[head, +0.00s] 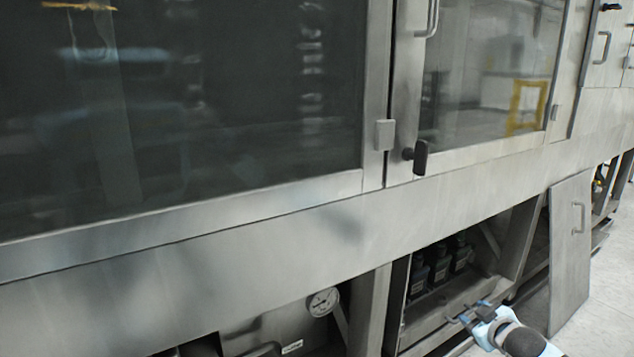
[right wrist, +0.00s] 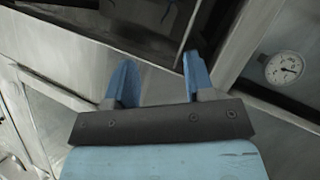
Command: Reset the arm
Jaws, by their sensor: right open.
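My right gripper (head: 471,313) is low at the bottom right of the head view, in front of the open lower bay of the washer. In the right wrist view its two blue fingers (right wrist: 155,82) stand apart with nothing between them, so it is open and empty. The steel frame of the washer (right wrist: 75,58) fills the background there. My left gripper is not in view.
A large glass window (head: 180,110) and a glass door (head: 480,80) with a black latch (head: 421,157) are above. A pressure gauge (head: 323,301) sits low in the middle. A steel panel (head: 570,250) leans at the right. Pale floor (head: 610,310) shows at the far right.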

